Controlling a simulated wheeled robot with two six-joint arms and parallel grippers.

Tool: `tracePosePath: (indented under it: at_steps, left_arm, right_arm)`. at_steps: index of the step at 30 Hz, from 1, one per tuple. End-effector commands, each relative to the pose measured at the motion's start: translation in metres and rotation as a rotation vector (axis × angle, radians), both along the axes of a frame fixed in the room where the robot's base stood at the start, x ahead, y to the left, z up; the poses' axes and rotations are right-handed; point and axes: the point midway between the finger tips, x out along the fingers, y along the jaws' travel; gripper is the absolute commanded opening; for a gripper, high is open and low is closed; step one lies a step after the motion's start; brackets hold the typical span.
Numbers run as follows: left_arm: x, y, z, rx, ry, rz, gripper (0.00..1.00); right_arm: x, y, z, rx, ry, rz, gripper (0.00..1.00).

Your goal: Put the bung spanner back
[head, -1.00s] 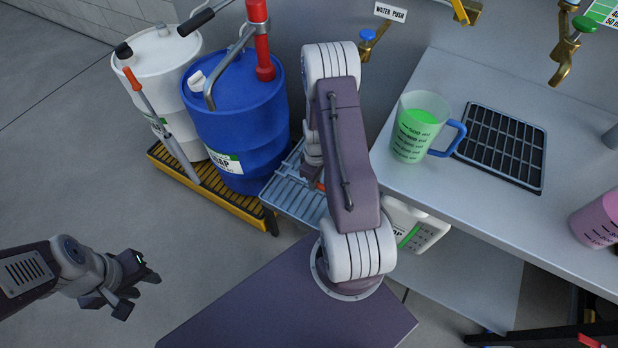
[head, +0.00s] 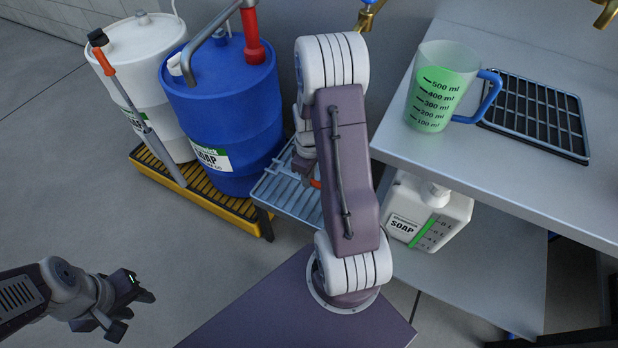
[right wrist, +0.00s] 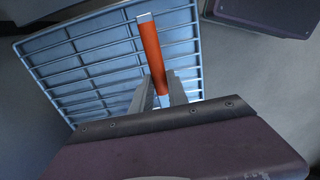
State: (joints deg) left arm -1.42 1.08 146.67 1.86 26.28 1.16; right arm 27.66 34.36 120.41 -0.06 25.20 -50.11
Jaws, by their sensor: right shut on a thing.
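The bung spanner (right wrist: 153,55) shows in the right wrist view as an orange handle with a pale metal end. My right gripper (right wrist: 160,88) is shut on it; the fingers stand on either side of the handle. Behind the spanner is a grey-blue slatted tray (right wrist: 75,70); I cannot tell whether they touch. In the head view the tray (head: 290,195) lies right of the blue drum, and only a bit of orange (head: 315,183) shows beside my right arm, which hides most of the gripper. My left gripper (head: 132,308) is open and empty at lower left.
A blue drum (head: 215,110) and a white drum (head: 140,60) stand on a yellow pallet (head: 215,200), with a long orange-topped rod (head: 135,105) leaning there. A green-filled jug (head: 435,95) and a black grid (head: 535,110) are on the bench. A soap canister (head: 425,215) sits below.

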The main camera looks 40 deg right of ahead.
Motion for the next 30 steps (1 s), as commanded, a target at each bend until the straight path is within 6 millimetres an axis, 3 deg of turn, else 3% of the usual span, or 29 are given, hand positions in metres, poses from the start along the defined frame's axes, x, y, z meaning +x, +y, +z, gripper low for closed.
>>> tracePosePath:
  at_steps: [13, 30]
  left_arm:
    - [0.000, 0.000, -0.064, 0.000, 0.000, 0.000, 0.36]
    - [0.000, 0.000, -0.068, 0.000, 0.000, 0.000, 0.36]
  right_arm:
    - [0.000, 0.000, -0.059, -0.001, 0.000, 0.000, 0.00]
    - [0.000, 0.000, -0.063, 0.000, 0.000, 0.000, 0.00]
